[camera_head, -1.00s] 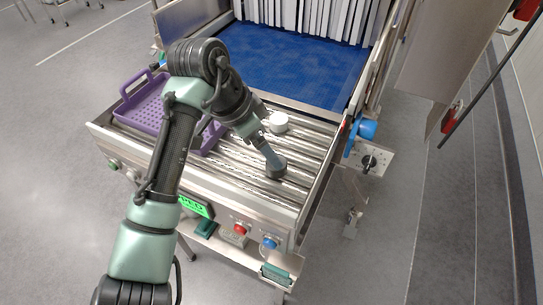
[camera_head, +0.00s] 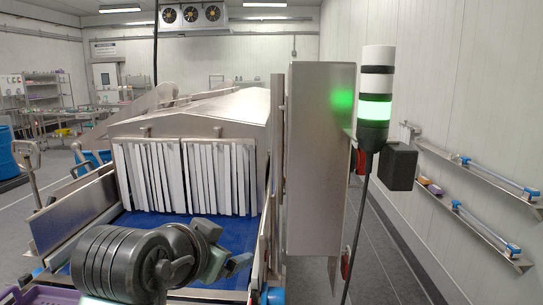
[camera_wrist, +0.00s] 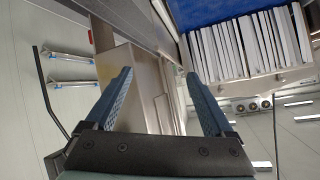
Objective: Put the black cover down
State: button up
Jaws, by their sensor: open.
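My gripper (camera_wrist: 159,74) is open in the wrist view, with its two blue fingers well apart and nothing between them. In the head view my gripper (camera_head: 238,264) is at the end of the folded arm, low in the picture, in front of the blue belt. No black cover can be made out on the rollers or in the fingers now. The roller bed is almost wholly out of view or behind my arm.
A blue belt (camera_head: 232,232) runs under white strip curtains (camera_head: 190,178) into the steel tunnel (camera_head: 205,112). A tall steel cabinet (camera_head: 315,160) and a signal tower (camera_head: 376,85) with its green light lit stand right of it. A black box (camera_head: 398,166) is beside the tower.

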jog(key=s+d+r+n+t, duration=0.1)
jog(key=s+d+r+t, duration=0.25)
jog(key=r, duration=0.35)
jog(key=s+d+r+n+t, duration=0.1)
jog(key=s+d+r+t, duration=0.1)
jog(key=r+t, duration=0.35)
jog(key=s+d+r+n+t, duration=0.1)
jog(key=s+d+r+t, duration=0.15)
jog(key=r, duration=0.55)
jog(key=s+r+n+t+y, duration=0.2)
jog(key=s+r+n+t, duration=0.1)
jog(key=s+r, duration=0.4)
jog(key=s+t, duration=0.1)
jog(key=s, duration=0.2)
jog(key=shift+s+d+r, duration=0.25)
jog(key=shift+r, duration=0.05)
